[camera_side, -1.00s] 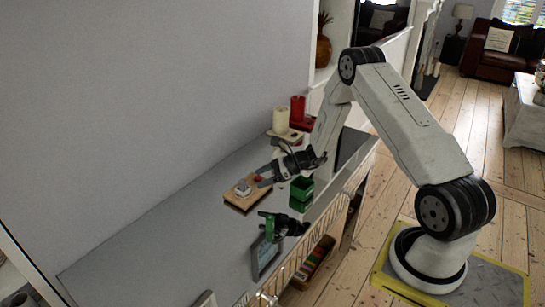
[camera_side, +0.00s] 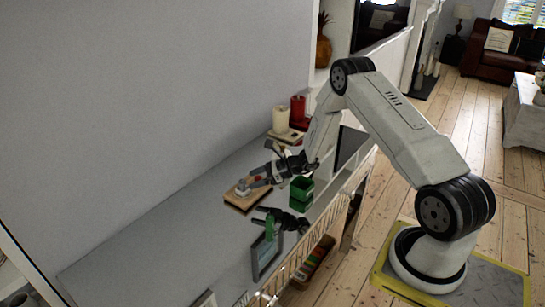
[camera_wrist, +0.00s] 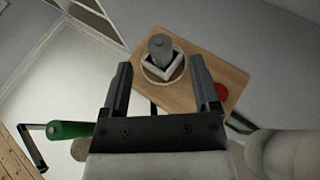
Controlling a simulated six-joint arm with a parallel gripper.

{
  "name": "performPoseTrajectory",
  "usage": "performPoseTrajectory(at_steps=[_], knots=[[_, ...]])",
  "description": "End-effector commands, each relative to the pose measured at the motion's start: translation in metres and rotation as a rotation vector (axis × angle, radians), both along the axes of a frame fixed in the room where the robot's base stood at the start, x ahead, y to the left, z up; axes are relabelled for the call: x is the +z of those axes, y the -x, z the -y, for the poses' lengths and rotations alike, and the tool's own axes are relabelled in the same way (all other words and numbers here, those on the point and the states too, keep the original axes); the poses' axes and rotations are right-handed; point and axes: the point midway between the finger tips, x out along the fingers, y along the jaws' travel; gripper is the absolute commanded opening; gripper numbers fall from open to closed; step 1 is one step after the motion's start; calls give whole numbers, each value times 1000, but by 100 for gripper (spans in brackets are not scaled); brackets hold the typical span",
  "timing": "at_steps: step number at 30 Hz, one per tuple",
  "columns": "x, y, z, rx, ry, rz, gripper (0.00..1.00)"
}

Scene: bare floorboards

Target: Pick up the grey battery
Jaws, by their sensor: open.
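The grey battery (camera_wrist: 160,46) stands upright in a pale round holder (camera_wrist: 174,72) on a wooden board (camera_wrist: 196,97) in the wrist view. In the side view the board (camera_side: 235,201) lies on the grey cabinet top, and the battery is small there, partly merged with its holder and my fingers. My gripper (camera_wrist: 160,64) is open and empty. In the wrist view its two fingers point toward the holder, one on each side of the battery's line, with the battery just beyond the tips. In the side view my gripper (camera_side: 258,171) is close to the board's right side.
A red button (camera_wrist: 221,91) sits on the board. A green box (camera_side: 301,195), a black device with a green part (camera_side: 270,228) and a picture frame (camera_side: 265,256) stand nearby. Candles (camera_side: 280,120) are at the back. The cabinet top at left is clear.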

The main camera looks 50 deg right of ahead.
Motion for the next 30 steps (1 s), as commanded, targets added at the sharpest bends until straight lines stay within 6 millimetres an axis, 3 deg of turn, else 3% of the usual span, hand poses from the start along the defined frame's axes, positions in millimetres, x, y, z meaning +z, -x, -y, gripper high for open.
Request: performPoseTrajectory(at_steps=[13, 30], knots=[[-17, -33, -26, 2, -1, 0, 79], [-18, -35, -28, 1, 0, 0, 79]])
